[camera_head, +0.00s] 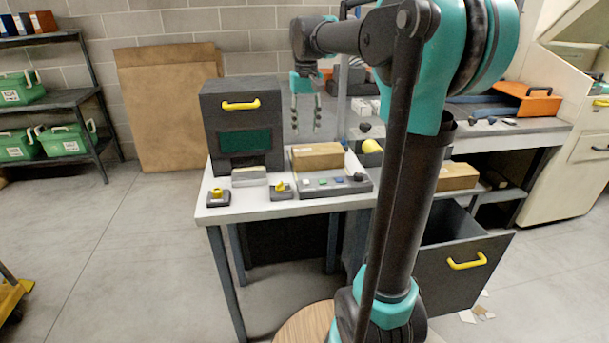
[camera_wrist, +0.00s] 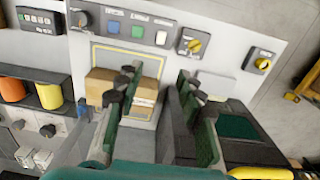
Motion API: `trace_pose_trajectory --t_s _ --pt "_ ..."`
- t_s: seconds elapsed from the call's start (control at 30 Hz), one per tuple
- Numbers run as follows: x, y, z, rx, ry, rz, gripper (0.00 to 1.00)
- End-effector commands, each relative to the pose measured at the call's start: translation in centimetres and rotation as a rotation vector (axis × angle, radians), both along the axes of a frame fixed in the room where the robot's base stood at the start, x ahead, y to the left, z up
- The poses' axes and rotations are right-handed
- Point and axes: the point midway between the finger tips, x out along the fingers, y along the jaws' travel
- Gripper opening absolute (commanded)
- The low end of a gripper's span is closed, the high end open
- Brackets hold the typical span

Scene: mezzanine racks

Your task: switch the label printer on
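A dark cabinet (camera_head: 221,128) with a green window and yellow handle stands at the table's left; it may be the label printer. It shows at right in the wrist view (camera_wrist: 235,105). A control panel (camera_head: 333,189) holds white, green and blue buttons and a dark knob; it is at the top of the wrist view (camera_wrist: 122,14). Two small boxes with yellow rotary knobs, the left one (camera_head: 218,197) and the right one (camera_head: 281,190), sit in front of the cabinet. My gripper (camera_head: 305,130) is open and empty, pointing down above the cardboard box, right of the cabinet.
The cardboard box (camera_head: 318,153) lies behind the panel. A pale block (camera_head: 249,177) sits before the cabinet. Orange and yellow rolls (camera_wrist: 49,96) and another buttoned panel (camera_wrist: 41,20) are at left in the wrist view. An open drawer (camera_head: 465,270) juts out below right.

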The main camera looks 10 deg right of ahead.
Motion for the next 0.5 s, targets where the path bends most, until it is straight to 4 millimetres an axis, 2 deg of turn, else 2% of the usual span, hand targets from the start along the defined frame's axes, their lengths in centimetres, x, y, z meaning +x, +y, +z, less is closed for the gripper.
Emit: trace_pose_trajectory --t_s 0.17,0.5 --pt "0.1 0.0 -1.3 0.0 0.003 0.0 0.38" --pt "0.1 0.0 -7.8 0.0 0.002 0.0 0.38"
